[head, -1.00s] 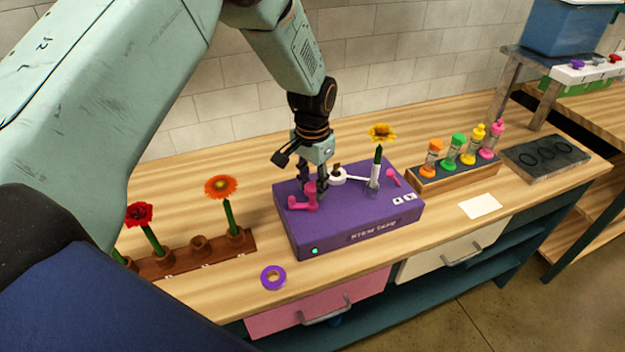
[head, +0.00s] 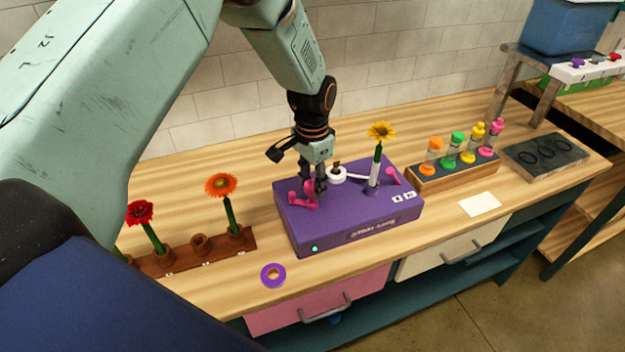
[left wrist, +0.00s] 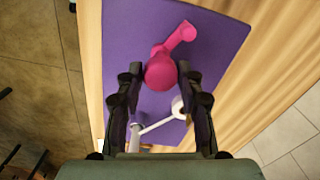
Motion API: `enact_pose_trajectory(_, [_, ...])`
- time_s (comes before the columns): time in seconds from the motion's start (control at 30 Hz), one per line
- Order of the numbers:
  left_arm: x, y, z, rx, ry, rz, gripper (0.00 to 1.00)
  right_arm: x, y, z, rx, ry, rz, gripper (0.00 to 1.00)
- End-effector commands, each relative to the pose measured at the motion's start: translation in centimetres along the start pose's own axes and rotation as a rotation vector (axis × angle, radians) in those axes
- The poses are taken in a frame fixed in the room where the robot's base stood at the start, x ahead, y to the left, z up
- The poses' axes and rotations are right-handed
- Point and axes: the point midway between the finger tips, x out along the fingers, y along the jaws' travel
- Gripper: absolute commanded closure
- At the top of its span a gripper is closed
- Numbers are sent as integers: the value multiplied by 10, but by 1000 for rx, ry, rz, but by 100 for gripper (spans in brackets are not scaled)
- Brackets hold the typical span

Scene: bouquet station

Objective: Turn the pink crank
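The pink crank (head: 296,198) is on the left part of the top of a purple stem tape machine (head: 345,225). My left gripper (head: 315,188) reaches down onto it from above and hides part of it. In the left wrist view, the round knob of the pink crank (left wrist: 160,73) sits between the two fingers, which appear to touch it on both sides. The crank's arm runs from the knob to the upper right there. My right gripper is not in view.
A yellow flower (head: 381,131) stands in a white holder on the machine, by a white tape roll (head: 337,177). A smaller pink part (head: 392,177) is at the right. A brown flower rack (head: 165,262), purple tape ring (head: 273,275) and bottle tray (head: 455,173) stand around it.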

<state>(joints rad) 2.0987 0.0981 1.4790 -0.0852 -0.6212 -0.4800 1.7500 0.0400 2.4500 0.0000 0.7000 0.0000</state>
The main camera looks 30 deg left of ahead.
Motion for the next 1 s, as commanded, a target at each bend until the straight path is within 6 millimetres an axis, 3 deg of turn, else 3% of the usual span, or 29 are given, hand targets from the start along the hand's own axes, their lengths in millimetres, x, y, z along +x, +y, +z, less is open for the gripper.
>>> enact_pose_trajectory(0.2, [0,0,0,-1,1,0,42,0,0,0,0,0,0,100])
enact_pose_trajectory(0.57, [-6,-1,-1,-1,3,-1,42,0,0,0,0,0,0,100])
enact_pose_trajectory(0.67, [-18,-1,-2,-1,5,-2,42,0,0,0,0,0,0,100])
enact_pose_trajectory(1.0, [-86,0,-1,-1,4,-2,42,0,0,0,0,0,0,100])
